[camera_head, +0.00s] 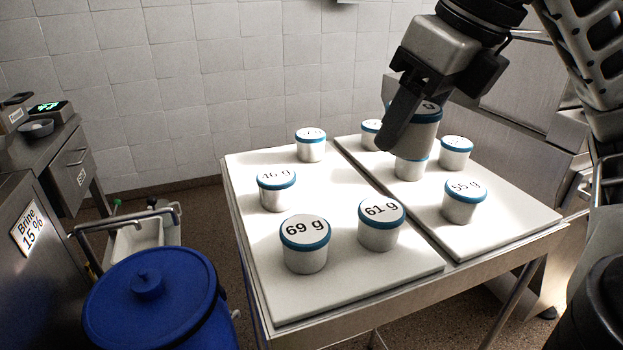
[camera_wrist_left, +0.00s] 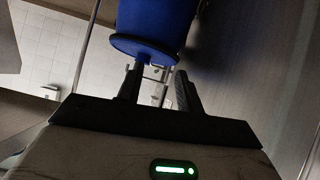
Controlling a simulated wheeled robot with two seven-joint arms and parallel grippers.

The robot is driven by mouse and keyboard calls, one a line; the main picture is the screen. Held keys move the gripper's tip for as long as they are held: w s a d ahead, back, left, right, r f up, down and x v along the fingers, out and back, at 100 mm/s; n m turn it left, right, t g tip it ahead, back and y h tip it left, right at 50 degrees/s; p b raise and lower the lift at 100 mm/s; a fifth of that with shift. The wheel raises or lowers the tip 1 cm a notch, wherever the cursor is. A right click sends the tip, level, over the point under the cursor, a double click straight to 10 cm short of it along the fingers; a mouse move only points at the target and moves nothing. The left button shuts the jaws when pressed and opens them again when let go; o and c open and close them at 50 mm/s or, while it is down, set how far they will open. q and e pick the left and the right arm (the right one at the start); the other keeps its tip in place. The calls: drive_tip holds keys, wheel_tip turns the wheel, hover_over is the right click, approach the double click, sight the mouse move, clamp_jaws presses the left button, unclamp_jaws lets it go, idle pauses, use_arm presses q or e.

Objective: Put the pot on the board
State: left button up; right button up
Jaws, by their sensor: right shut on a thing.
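My right gripper (camera_head: 412,105) is shut on a pot (camera_head: 424,133), a pale cylinder with a blue rim; the fingers hide most of its lid label. It is held above the right white board (camera_head: 490,225), overlapping another pot (camera_head: 409,169) in the picture. On the left white board (camera_head: 337,275) stand pots marked 69 g (camera_head: 305,255), 61 g (camera_head: 380,232) and 46 g (camera_head: 277,195), and one farther back (camera_head: 311,150). The right board also bears a 55 g pot (camera_head: 462,206) and others (camera_head: 455,156). My left gripper (camera_wrist_left: 158,88) is open and empty in the left wrist view.
A lidded blue barrel (camera_head: 150,300) stands left of the table; it also shows in the left wrist view (camera_wrist_left: 150,20). A counter with a scale (camera_head: 48,108) is at far left. A metal cabinet (camera_head: 525,90) stands behind at right. The left board's middle has free room.

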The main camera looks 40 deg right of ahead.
drive_tip(key=w+d+f+b, duration=0.1)
drive_tip(key=w+f+b, duration=0.25)
drive_tip(key=w, duration=0.45)
approach(331, 187)
drive_tip(key=shift+w+a+f+p, duration=0.1)
drive_tip(key=shift+w+f+p, duration=0.35)
drive_tip(key=shift+w, duration=0.3)
drive_tip(key=shift+w+f, duration=0.2)
drive_tip(key=shift+f, duration=0.1)
drive_tip(key=x, duration=0.3)
drive_tip(key=shift+s+f+b, duration=0.25)
drive_tip(key=shift+s+b, duration=0.05)
use_arm(q)
drive_tip(key=shift+d+f+t, duration=0.25)
drive_tip(key=shift+f+t, duration=0.05)
drive_tip(key=shift+f, duration=0.35)
use_arm(e)
drive_tip(key=shift+f, duration=0.2)
drive_tip(key=shift+f, duration=0.15)
drive_tip(key=o, duration=1)
